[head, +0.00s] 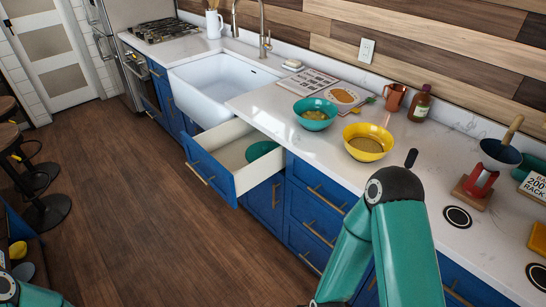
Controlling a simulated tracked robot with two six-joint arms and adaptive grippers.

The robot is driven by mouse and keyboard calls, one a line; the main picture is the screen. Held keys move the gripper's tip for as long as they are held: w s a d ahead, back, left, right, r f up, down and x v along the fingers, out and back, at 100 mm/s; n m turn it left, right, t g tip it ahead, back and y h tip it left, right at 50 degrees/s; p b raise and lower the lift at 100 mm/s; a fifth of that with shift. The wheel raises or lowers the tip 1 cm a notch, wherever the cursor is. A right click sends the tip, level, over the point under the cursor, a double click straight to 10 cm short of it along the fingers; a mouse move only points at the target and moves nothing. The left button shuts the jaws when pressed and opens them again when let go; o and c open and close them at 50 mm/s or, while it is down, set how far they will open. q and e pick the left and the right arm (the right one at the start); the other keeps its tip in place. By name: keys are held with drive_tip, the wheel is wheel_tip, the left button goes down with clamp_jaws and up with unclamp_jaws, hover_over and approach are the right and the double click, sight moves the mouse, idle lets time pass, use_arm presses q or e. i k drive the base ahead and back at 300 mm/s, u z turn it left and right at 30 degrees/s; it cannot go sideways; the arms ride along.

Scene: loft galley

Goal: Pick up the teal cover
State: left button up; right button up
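A teal, round, flat piece that looks like the teal cover (262,150) lies inside the open drawer (207,168), toward its right end. Part of it is hidden by the drawer's wall and the counter edge. A teal bowl (315,118) with something brownish in it stands on the counter above. My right arm rises at the lower right with its teal links bent, and its gripper is out of the picture. Only a bit of my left arm shows at the lower left corner, and its gripper is not seen.
A yellow bowl (367,147), a copper mug (394,98), a brown bottle (420,104) and a red stand (478,184) are on the counter. A white sink (215,90) lies beyond the drawer. Stools (45,210) stand at the left. The wooden floor before the drawer is clear.

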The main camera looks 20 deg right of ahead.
sight(257, 150)
drive_tip(key=z, duration=0.35)
drive_tip(key=i, duration=1.05)
drive_tip(key=u, duration=0.4)
